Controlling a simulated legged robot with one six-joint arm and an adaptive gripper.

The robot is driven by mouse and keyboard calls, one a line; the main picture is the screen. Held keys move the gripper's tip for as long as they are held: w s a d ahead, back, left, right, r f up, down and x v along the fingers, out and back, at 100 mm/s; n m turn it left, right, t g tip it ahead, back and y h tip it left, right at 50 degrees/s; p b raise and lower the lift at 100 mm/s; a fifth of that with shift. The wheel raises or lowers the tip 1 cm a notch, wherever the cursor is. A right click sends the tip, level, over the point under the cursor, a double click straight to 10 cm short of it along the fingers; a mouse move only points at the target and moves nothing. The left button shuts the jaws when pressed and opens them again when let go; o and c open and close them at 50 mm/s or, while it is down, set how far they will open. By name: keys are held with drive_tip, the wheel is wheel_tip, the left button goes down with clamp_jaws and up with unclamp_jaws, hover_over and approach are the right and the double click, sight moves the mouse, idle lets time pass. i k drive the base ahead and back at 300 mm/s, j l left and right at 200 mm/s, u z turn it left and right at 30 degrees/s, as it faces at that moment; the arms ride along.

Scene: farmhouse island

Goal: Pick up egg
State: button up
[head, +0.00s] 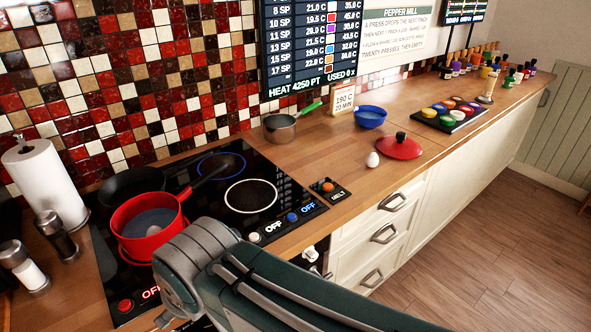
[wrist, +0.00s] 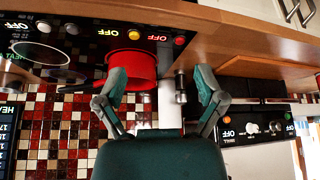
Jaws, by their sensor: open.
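The white egg (head: 373,160) sits on the wooden counter, just left of a red lid with a black knob (head: 401,146). The egg does not show in the wrist view. My gripper (wrist: 161,82) is open and empty, its two fingers spread wide. The wrist view is upside down and faces the stove side, with the red pot (wrist: 132,66) behind the left finger. In the head view my arm crosses the bottom middle, and the gripper's fingers cannot be made out there.
A black cooktop (head: 247,190) holds the red pot (head: 150,222). A small saucepan (head: 280,128), a blue bowl (head: 370,117) and a sign card (head: 341,100) stand behind the egg. The counter in front of the egg is clear.

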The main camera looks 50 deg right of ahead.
sight(372, 161)
drive_tip(key=k+l+z, duration=0.35)
drive_tip(key=j+z, duration=0.1)
drive_tip(key=z, duration=1.6)
drive_tip(key=u, duration=1.8)
drive_tip(key=z, duration=1.8)
drive_tip(key=l+u, duration=0.1)
drive_tip(key=u, duration=0.35)
